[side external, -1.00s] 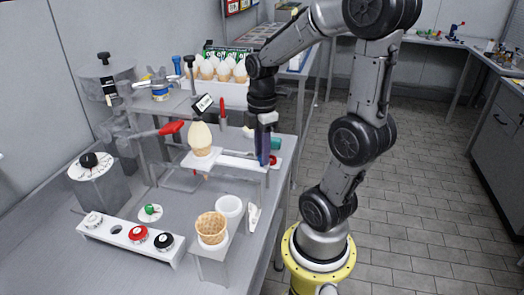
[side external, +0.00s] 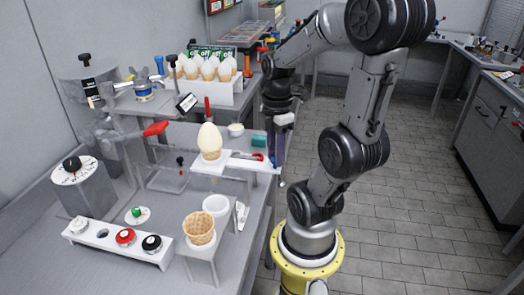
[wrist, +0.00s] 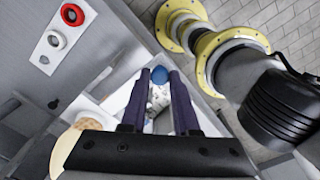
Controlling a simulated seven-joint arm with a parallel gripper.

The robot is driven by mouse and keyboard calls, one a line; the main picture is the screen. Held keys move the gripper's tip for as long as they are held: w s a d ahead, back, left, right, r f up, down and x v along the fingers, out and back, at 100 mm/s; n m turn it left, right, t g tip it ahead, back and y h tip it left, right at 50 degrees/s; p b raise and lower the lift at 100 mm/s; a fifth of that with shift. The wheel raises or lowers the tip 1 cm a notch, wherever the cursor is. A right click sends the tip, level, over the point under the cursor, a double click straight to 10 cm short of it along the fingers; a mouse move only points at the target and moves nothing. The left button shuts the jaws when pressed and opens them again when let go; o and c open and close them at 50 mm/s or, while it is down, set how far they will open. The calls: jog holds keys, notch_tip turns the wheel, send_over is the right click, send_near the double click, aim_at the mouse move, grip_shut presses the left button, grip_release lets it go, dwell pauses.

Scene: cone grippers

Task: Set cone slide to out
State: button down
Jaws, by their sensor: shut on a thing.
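The cone slide (side external: 238,168) is a white plate on a stand at the middle of the bench in the side view. A waffle cone with a pale ice cream scoop (side external: 210,142) stands upright at its left end. This cone also shows at the lower left of the wrist view (wrist: 75,142). My gripper (side external: 281,178) is at the right end of the slide, pointing down. In the wrist view its dark fingers (wrist: 160,78) are closed around a blue knob (wrist: 159,74), which seems to be the slide's handle. The side view hides the knob.
A red-handled lever (side external: 155,129) is left of the slide. An empty waffle cone (side external: 199,229) stands on a holder in front. A button panel (side external: 115,240) is at the front left. Several coned ice creams (side external: 208,68) stand behind. Open floor lies to the right.

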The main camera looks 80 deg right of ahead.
jog(key=shift+s, duration=0.15)
jog(key=c, duration=0.7)
grip_release()
jog(key=shift+o, duration=0.2)
notch_tip(320, 180, up, 14)
